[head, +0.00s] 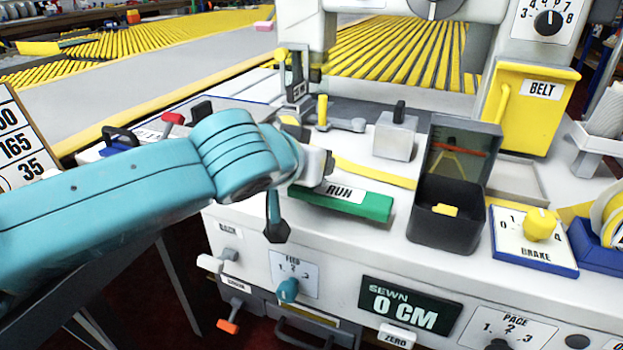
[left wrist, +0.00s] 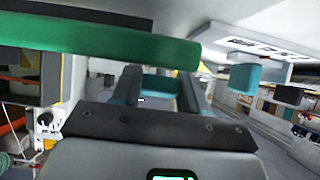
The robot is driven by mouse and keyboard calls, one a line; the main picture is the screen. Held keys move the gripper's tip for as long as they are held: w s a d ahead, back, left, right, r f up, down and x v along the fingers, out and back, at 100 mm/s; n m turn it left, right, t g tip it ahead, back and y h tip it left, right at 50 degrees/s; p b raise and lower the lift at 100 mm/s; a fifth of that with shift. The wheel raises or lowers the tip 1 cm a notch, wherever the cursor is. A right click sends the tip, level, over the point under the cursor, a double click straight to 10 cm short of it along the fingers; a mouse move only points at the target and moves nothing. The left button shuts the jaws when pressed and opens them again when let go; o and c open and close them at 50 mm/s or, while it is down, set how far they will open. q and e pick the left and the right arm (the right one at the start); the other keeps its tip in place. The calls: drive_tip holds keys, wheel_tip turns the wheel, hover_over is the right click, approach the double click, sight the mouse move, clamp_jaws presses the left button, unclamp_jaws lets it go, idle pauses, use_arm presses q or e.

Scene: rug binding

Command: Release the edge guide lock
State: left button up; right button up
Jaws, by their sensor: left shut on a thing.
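My left arm comes in from the left over the machine's front edge. In the head view its wrist hides most of the left gripper. In the left wrist view the left gripper's (left wrist: 162,78) two dark fingers stand either side of a teal piece (left wrist: 160,87), shut on it. In the head view a teal stem with a dark flared end (head: 276,232) hangs below the wrist, in front of the white panel. I cannot tell for sure which part is the edge guide lock. A grey lever beside a yellow post (head: 322,112) lies on the machine bed. My right gripper is not in view.
The green RUN bar (head: 347,202) is close to the wrist and crosses the left wrist view (left wrist: 110,52). Below are the teal FEED knob (head: 288,290) and the BACK lever (head: 228,258). A dark bin (head: 447,225) and the BRAKE dial (head: 538,228) stand right.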

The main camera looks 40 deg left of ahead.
use_arm(q)
drive_tip(key=shift+r, duration=0.2)
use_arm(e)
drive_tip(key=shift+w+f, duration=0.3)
use_arm(q)
drive_tip(key=o, duration=0.9)
drive_tip(key=shift+o, duration=0.3)
drive_tip(key=shift+f, duration=0.1)
drive_tip(key=shift+s, duration=0.1)
drive_tip(key=p+v, duration=0.5)
drive_tip(key=v, duration=1.1)
drive_tip(key=shift+s+p, duration=0.2)
drive_tip(key=shift+p, duration=0.2)
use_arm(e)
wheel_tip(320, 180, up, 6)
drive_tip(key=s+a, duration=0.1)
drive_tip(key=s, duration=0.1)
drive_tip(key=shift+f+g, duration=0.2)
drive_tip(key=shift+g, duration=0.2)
